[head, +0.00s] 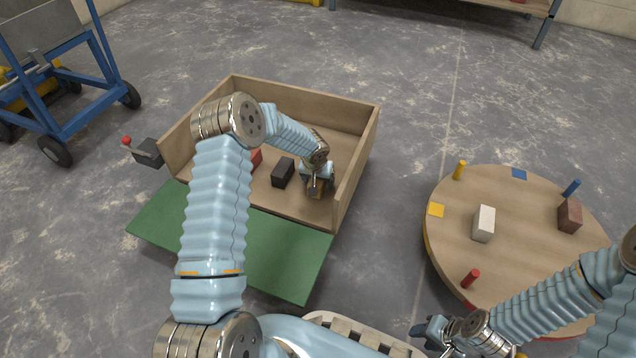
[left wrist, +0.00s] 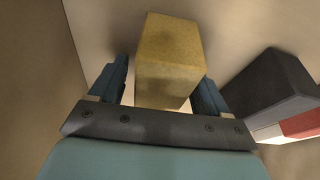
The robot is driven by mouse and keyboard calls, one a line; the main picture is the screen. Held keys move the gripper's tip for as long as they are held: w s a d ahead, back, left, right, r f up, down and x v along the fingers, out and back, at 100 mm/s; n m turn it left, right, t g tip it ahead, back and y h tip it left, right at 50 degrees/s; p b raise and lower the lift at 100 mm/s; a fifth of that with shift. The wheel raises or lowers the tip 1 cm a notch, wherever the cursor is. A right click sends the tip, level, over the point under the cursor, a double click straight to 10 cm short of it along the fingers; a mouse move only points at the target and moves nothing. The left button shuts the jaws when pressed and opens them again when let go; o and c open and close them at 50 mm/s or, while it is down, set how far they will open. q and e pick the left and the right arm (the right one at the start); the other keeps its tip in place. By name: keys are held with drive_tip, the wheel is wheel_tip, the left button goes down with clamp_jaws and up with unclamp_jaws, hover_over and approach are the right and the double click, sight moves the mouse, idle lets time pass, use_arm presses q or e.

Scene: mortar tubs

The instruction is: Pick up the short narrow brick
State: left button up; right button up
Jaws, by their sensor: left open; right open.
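A yellow-tan brick (left wrist: 170,50) stands between the two fingers of my left gripper (left wrist: 158,88) in the left wrist view. My left gripper is open, with a finger on either side of the brick; I cannot tell whether they touch it. In the head view my left gripper (head: 316,190) is down inside the wooden box (head: 362,150) and mostly hides this brick. A black brick (head: 283,172) lies to its left, and a red brick (head: 256,158) is partly hidden by my left arm. I cannot tell which brick is the short narrow one. My right gripper (head: 428,332) is open and empty, near the bottom edge.
A round wooden table (head: 520,250) at the right bears a white brick (head: 484,224), a brown brick (head: 569,216) and coloured pegs. The box's right wall is close to my left gripper. A green panel (head: 285,262) lies before the box. A blue cart (head: 75,110) stands back left.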

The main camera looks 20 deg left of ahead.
use_arm(q)
drive_tip(key=shift+f, duration=0.1)
drive_tip(key=c, duration=1.4)
drive_tip(key=shift+o, duration=0.2)
